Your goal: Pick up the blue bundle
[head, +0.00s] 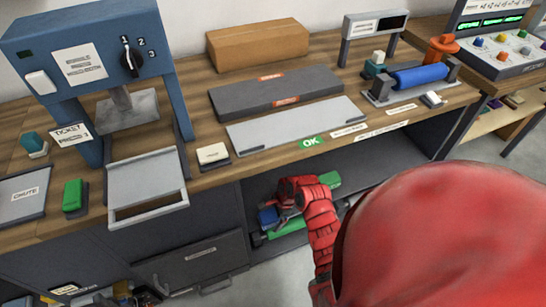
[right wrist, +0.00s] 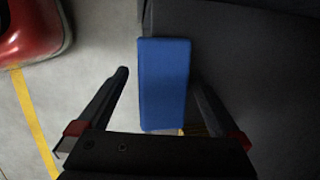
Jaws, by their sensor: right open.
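The blue bundle (right wrist: 163,85) is a smooth blue block in the right wrist view. In the head view a small part of the blue bundle (head: 267,217) shows in the lower bay under the bench. My red right gripper (head: 282,212) is over that spot and hides part of it. My left gripper is not in view.
Green pieces (head: 329,180) lie in the same bay, close to my right arm. The wooden bench (head: 230,178) overhangs it. A blue roller (head: 418,76) sits in a holder on top. A dark drawer (head: 205,257) is left of the bay.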

